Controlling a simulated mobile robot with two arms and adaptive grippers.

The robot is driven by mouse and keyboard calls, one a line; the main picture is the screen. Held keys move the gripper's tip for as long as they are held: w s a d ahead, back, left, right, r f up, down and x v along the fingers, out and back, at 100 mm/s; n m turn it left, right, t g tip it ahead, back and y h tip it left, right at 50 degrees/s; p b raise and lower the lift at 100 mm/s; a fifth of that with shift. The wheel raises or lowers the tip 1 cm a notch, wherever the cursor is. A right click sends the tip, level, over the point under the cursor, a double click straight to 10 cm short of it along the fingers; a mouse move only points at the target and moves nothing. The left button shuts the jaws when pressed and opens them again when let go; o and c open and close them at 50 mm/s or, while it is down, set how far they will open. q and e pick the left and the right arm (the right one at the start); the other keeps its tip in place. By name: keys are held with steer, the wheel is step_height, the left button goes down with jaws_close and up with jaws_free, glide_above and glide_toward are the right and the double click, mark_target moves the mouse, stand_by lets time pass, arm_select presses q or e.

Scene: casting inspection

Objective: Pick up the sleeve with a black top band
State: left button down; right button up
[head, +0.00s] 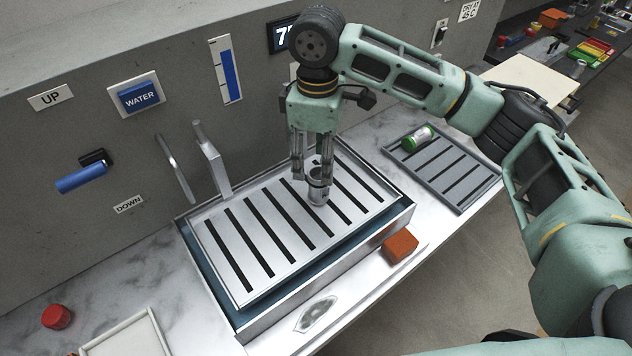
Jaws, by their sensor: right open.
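A small metallic sleeve (317,195) with a dark band at its top stands upright on the slotted grate of the sink in the head view. My right gripper (311,174) points down from above, with its fingers apart at the top of this sleeve. The fingers partly hide the sleeve's upper end, and I cannot tell whether they touch it. Another sleeve (418,138), with a green band, lies tilted on the grey slotted rack at the right. My left gripper is not in view.
The sink grate (222,272) is otherwise clear. A faucet (212,160) rises behind it. An orange-brown block (400,246) sits at the sink's front edge. The grey rack (462,180) is at right. A red cap (57,316) and a white tray (125,337) are at lower left.

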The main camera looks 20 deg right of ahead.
mark_target(320, 178)
steer(key=shift+s+d+f+p, duration=0.1)
steer(key=shift+s+f+p, duration=0.25)
steer(key=shift+f, duration=0.45)
steer(key=f, duration=0.2)
steer(key=f+p, duration=0.1)
steer(key=shift+w+d+f, duration=0.15)
steer(key=shift+w+f, duration=0.05)
steer(key=shift+f, duration=0.7)
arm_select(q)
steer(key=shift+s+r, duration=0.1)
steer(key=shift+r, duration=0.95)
arm_select(e)
jaws_close()
